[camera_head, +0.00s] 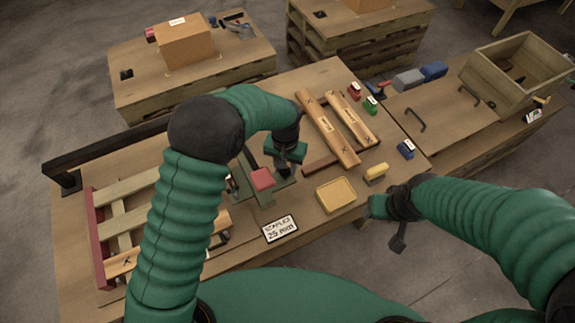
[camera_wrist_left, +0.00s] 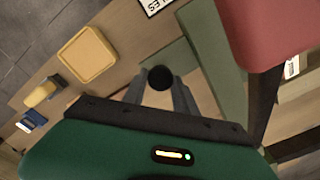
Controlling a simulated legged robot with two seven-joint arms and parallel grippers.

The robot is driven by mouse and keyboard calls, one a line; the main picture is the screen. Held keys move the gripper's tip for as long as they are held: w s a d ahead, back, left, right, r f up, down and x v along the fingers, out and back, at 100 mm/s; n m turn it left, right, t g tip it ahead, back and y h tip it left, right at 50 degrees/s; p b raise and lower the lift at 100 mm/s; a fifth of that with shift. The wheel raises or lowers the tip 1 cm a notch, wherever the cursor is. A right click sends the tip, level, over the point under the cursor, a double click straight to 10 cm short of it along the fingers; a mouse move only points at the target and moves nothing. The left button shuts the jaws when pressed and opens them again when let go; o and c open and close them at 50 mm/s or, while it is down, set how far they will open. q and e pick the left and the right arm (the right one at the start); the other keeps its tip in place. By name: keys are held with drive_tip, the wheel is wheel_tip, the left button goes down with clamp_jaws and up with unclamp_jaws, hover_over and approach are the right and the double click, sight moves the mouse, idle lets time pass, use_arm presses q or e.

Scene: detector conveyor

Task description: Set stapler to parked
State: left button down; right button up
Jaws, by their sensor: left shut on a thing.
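The stapler is a green device with a red pad (camera_head: 262,178), standing on the middle of the table. In the left wrist view its red part (camera_wrist_left: 265,32) fills the top right, beside a green plate (camera_wrist_left: 216,50). My left gripper (camera_head: 284,172) is lowered just right of the red pad. In the left wrist view its fingers (camera_wrist_left: 160,88) are shut on a black round knob (camera_wrist_left: 160,77). How the knob joins the stapler is hidden. My right gripper (camera_head: 378,207) is off the table's front right edge, away from the stapler; its fingers are unclear.
A staples sign (camera_head: 280,229), a yellow tray (camera_head: 336,195) and a yellow-handled tool (camera_head: 376,173) lie nearby. Wooden boards (camera_head: 328,128) lie behind. A slatted wooden frame (camera_head: 120,222) is at left, partly hidden by my left arm.

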use_arm(q)
drive_tip(key=shift+d+f, duration=0.1)
drive_tip(key=shift+d, duration=0.05)
drive_tip(key=c, duration=1.4)
unclamp_jaws()
drive_tip(key=shift+c, duration=0.2)
drive_tip(key=o, duration=0.5)
drive_tip(key=shift+d, duration=0.2)
wheel_tip(320, 180, up, 17)
drive_tip(key=shift+w+d+f+b, duration=0.1)
drive_tip(key=shift+w+b, duration=0.05)
drive_tip(key=shift+b, duration=0.75)
